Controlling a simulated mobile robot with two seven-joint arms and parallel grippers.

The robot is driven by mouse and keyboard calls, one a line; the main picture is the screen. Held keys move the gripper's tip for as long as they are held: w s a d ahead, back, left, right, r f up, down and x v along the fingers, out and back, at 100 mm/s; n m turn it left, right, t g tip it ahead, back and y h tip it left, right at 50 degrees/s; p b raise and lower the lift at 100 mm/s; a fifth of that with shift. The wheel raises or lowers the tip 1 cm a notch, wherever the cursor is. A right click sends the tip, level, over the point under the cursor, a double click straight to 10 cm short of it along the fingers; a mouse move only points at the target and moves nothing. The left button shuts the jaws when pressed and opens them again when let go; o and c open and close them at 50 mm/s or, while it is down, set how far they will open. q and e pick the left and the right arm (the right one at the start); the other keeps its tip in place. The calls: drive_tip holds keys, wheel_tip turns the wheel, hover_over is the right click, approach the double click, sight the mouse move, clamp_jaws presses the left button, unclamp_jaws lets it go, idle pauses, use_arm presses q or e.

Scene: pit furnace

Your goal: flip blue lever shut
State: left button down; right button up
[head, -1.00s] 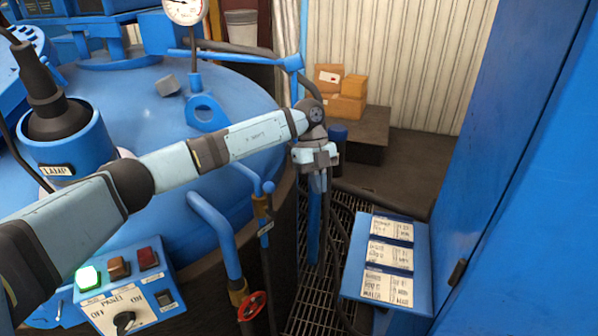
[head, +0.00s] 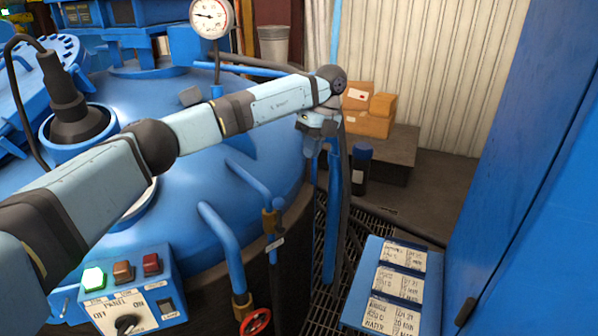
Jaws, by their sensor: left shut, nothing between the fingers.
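A brass valve (head: 269,222) sits on a thin blue pipe in front of the furnace. A small blue lever-like handle (head: 280,203) shows at it, but I cannot tell its exact position. My left gripper (head: 313,148) points down, shut and empty, in front of the blue post beside the furnace. In the picture it is above and to the right of the valve, apart from it. My left arm crosses over the furnace lid and hides part of it. My right gripper is out of view.
A red handwheel (head: 256,321) sits on the lower pipe. A control box (head: 130,290) with a green lit button stands at lower left. A gauge (head: 211,17) rises behind my arm. A labelled blue panel (head: 362,305) and tall blue cabinet (head: 530,170) bound the right side.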

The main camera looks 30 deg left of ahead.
use_arm(q)
drive_tip(key=p, duration=0.1)
approach(279, 217)
drive_tip(key=w+d+f, duration=0.2)
drive_tip(key=w, duration=0.3)
drive_tip(key=s, duration=0.1)
drive_tip(key=s+a+p, duration=0.1)
drive_tip(key=s+a+f, duration=0.1)
drive_tip(key=s, duration=0.1)
drive_tip(key=shift+f, duration=0.15)
drive_tip(key=shift+a, duration=0.15)
